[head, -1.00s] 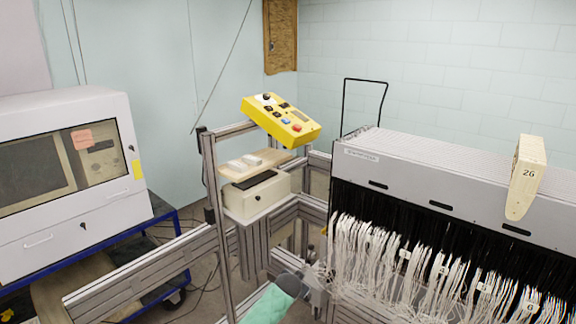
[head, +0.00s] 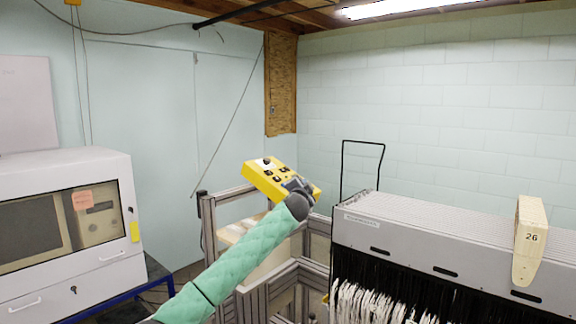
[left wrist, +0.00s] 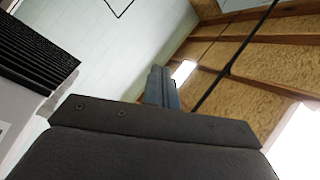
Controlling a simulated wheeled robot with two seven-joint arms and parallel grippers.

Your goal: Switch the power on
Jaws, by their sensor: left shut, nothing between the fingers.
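The yellow control box (head: 262,180) sits tilted on top of a metal frame, with several small buttons and a black knob on its face. My left arm in its green sleeve reaches up from the lower left in the head view. My left gripper (head: 297,185) is shut and empty, and it overlaps the right part of the box's face, hiding the buttons there. I cannot tell whether it touches the box. In the left wrist view the closed fingers (left wrist: 161,87) point up toward the ceiling, and the box is not visible there. My right gripper is not in view.
The metal frame (head: 209,225) stands below the box. A white cabinet (head: 60,172) stands on the left.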

